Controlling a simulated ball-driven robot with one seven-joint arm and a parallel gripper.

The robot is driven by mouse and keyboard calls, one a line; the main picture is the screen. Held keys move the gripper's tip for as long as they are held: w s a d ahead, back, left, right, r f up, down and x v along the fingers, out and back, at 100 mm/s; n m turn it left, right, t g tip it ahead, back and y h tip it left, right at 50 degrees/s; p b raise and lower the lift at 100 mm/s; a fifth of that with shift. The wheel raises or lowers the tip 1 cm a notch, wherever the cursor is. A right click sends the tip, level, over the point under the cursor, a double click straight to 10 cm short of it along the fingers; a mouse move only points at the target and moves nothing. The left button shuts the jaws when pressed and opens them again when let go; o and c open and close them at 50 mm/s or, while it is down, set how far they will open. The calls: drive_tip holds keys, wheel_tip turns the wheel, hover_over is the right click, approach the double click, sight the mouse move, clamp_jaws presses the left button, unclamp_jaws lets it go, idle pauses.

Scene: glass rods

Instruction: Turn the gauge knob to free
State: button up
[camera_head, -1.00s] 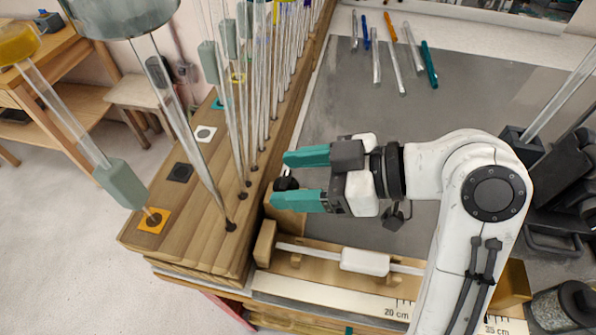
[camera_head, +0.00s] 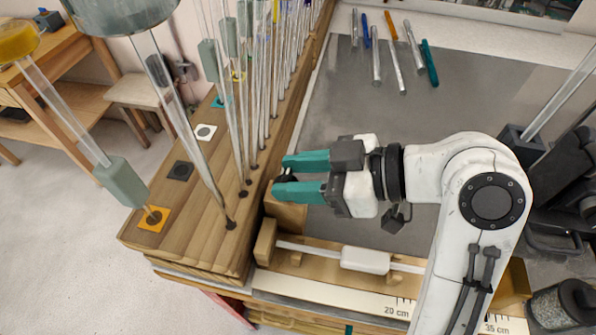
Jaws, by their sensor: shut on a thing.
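The gauge knob (camera_head: 287,177) is a small black knob at the left end of the grey mat, beside the wooden rod rack. My gripper (camera_head: 285,177) has its two teal fingers closed around the knob, one on its upper side and one on its lower side. The fingers hide most of the knob, so I cannot tell which way it points. A wooden block (camera_head: 290,216) shows just below the lower finger. The gauge (camera_head: 345,298) lies below, with a printed scale along its front.
A white sleeve (camera_head: 366,260) on a glass rod lies in the wooden gauge cradle. The wooden rack (camera_head: 150,237) at left holds several tall upright glass rods close to my fingertips. Several loose rods (camera_head: 397,68) lie at the back. The middle of the grey mat (camera_head: 440,95) is clear.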

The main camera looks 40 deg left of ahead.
drive_tip(key=m+t, duration=0.1)
drive_tip(key=m+t+y, duration=0.1)
drive_tip(key=m+t, duration=0.2)
drive_tip(key=t, duration=0.1)
drive_tip(key=shift+s+d+y, duration=0.1)
drive_tip(key=shift+s+y, duration=0.2)
drive_tip(key=shift+s, duration=0.1)
drive_tip(key=m+t, duration=0.2)
drive_tip(key=m+t+p, duration=0.1)
drive_tip(key=t, duration=0.1)
drive_tip(key=shift+s+m, duration=0.35)
drive_tip(key=shift+m, duration=0.05)
drive_tip(key=m+t+p, duration=0.1)
drive_tip(key=m+t+h+p, duration=0.1)
drive_tip(key=m+t, duration=0.1)
drive_tip(key=m+t+h+p, duration=0.1)
drive_tip(key=t, duration=0.1)
drive_tip(key=shift+s+a, duration=0.2)
drive_tip(key=shift+s, duration=0.1)
drive_tip(key=shift+s+a+f+m+t+h+p, duration=0.1)
drive_tip(key=shift+m+t+h+p, duration=0.3)
drive_tip(key=shift+m+t+h, duration=0.5)
drive_tip(key=shift+f+m+t+h+p, duration=0.1)
drive_tip(key=shift+m+t+h+p, duration=0.4)
drive_tip(key=shift+m, duration=0.6)
drive_tip(key=shift+f+t, duration=0.1)
drive_tip(key=shift+t, duration=0.2)
drive_tip(key=o, duration=1)
drive_tip(key=shift+r, duration=0.2)
